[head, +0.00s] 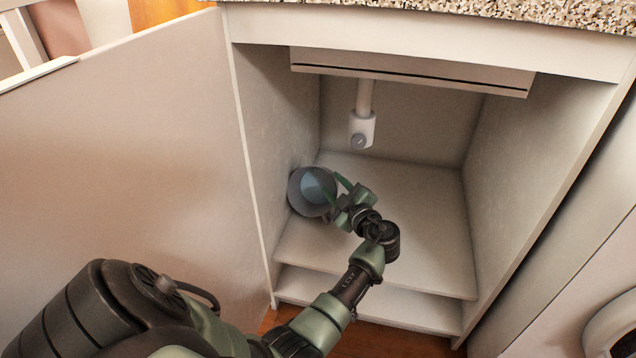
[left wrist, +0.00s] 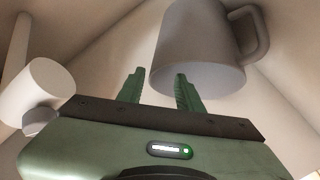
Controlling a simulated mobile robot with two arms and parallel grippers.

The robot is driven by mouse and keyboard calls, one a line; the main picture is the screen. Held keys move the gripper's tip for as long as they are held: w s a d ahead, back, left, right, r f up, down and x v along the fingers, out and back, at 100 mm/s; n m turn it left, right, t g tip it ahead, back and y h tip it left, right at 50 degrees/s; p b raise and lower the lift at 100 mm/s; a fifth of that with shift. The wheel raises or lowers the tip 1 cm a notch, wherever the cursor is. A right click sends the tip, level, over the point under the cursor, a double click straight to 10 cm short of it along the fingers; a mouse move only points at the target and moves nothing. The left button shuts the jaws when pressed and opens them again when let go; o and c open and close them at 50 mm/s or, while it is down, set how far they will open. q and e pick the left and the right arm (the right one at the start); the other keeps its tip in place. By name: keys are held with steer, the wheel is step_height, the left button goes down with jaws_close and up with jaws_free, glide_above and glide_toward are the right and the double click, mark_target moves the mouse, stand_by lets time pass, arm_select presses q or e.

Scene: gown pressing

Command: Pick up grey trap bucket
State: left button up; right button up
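The grey trap bucket (head: 298,192) stands on the cabinet floor against the left wall, its opening facing up. In the left wrist view the bucket (left wrist: 200,45) fills the upper middle, with its handle on the right. My left gripper (head: 333,184) is at the bucket's right side in the head view. Its green fingers (left wrist: 157,73) are apart; one overlaps the bucket's edge in the left wrist view and the other lies outside it. I cannot tell whether they touch it. My right gripper is not in view.
A white drain pipe (head: 364,128) hangs above the cabinet floor (head: 430,220) and also shows in the left wrist view (left wrist: 40,88). The cabinet door (head: 130,170) is open at left. The cabinet floor right of my left gripper is clear.

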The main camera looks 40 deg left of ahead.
arm_select(q)
steer(key=x, duration=0.2)
steer(key=b+x, duration=0.1)
steer(key=x, duration=0.1)
steer(key=b+x, duration=0.1)
steer(key=x, duration=0.1)
steer(key=shift+w+r, duration=0.25)
steer(key=shift+w, duration=0.1)
jaws_close()
stand_by(1.1)
